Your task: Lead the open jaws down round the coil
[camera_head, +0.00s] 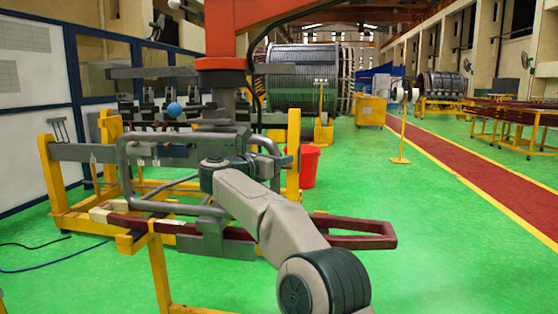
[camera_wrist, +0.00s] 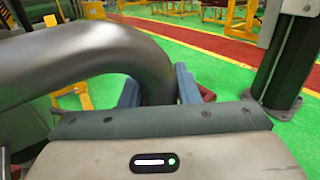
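A small dark red piece (camera_wrist: 207,94), probably coil, shows just right of the right finger.
A bent grey tube frame (camera_head: 130,165) stands close around my wrist. A yellow stand (camera_head: 158,270) carries the coil. A red bucket (camera_head: 309,165) is behind. A dark post (camera_wrist: 287,60) rises at right in the wrist view. Green floor is free at right.

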